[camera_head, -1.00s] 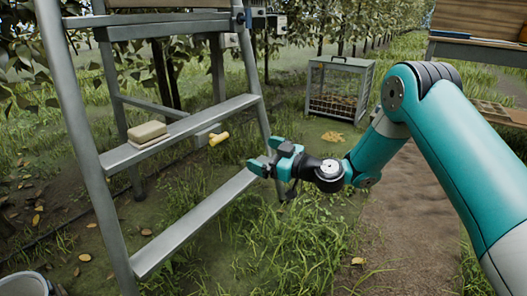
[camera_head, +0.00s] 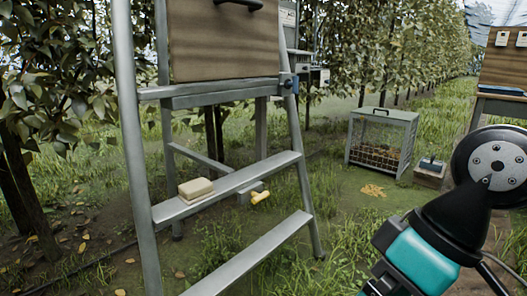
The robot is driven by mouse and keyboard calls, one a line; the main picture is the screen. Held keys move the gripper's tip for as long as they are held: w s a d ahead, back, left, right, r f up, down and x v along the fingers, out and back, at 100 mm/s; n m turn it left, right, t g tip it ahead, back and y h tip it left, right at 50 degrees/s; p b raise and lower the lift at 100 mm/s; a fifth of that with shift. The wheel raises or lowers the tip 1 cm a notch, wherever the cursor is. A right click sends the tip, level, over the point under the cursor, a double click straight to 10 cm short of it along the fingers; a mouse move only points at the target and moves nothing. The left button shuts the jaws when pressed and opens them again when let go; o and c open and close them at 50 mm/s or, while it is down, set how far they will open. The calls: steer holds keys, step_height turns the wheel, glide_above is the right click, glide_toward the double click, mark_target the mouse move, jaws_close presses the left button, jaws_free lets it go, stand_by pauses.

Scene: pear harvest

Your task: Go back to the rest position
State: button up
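My arm, teal and black, shows at the lower right, with a round grey joint face at the right edge. My gripper's fingers are not in view; the wrist part runs down out of the bottom edge, so whether it holds anything is hidden.
A grey metal ladder stand (camera_head: 242,181) fills the left and middle, with a tan block (camera_head: 196,189) on one step and a wooden box (camera_head: 222,40) on top. A yellow-handled thing (camera_head: 260,197) shows behind the step. A wire cage (camera_head: 381,142) stands on the grass at right. A workbench (camera_head: 500,108) is beyond.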

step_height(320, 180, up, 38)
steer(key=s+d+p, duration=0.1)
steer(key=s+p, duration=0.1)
steer(key=p, duration=3.6)
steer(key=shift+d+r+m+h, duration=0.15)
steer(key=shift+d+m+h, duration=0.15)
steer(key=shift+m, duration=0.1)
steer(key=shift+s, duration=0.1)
